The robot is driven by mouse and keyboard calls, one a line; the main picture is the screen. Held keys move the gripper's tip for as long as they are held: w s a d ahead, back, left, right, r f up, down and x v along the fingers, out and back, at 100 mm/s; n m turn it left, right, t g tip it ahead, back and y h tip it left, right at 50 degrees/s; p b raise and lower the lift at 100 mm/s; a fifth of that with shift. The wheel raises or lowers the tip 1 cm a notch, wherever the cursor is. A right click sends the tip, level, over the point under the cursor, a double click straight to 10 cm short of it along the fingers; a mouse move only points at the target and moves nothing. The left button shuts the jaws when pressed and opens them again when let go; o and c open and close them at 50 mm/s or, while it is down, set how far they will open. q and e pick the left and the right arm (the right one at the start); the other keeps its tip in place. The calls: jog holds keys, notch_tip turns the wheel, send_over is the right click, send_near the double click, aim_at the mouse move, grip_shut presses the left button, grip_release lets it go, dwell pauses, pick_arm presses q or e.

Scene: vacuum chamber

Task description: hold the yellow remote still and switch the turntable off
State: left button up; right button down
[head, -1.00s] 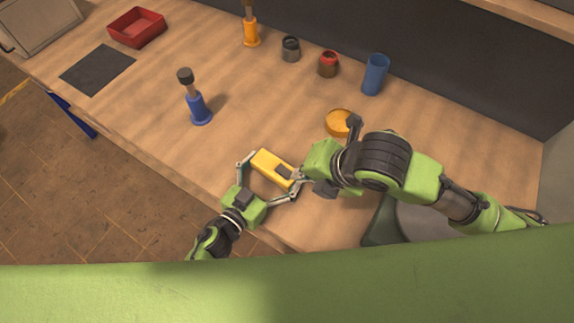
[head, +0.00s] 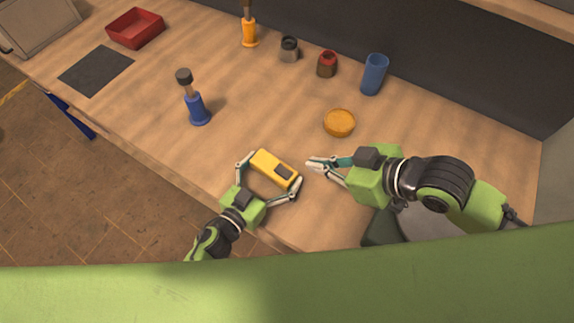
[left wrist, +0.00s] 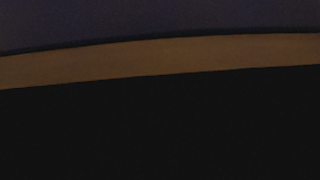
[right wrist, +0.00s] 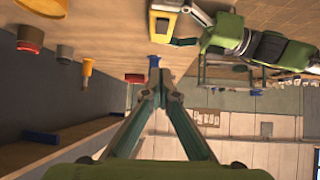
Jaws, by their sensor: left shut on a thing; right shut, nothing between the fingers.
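The yellow remote (head: 266,162), with a dark patch near its right end, is held just above or on the wooden bench near its front edge. My left gripper (head: 270,171) is shut on it, one finger at each end. My right gripper (head: 311,165) is shut and empty, a short gap to the right of the remote. In the right wrist view, the right fingertips (right wrist: 160,75) are together and the remote (right wrist: 170,22) shows beyond them. I cannot pick out a turntable for certain. The left wrist view is mostly dark.
A round orange disc (head: 339,122) lies behind my right gripper. A blue cup (head: 375,75), red-brown jar (head: 327,65) and grey jar (head: 289,50) stand farther back. A blue-based tool (head: 197,108) stands left of the remote. A red tray (head: 136,28) is far left.

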dwell(0.4)
send_over(278, 166)
jog(key=s+d, duration=0.3)
notch_tip(278, 166, down, 6)
jog(key=shift+w+a+r, duration=0.1)
jog(key=shift+w+r, duration=0.05)
jog(key=f, duration=0.3)
jog(key=shift+w+a+f, duration=0.25)
jog(key=shift+a, duration=0.05)
jog(key=shift+f, duration=0.45)
jog(key=shift+w+a+f, duration=0.1)
jog(key=shift+w+f, duration=0.05)
jog(key=shift+f, duration=0.1)
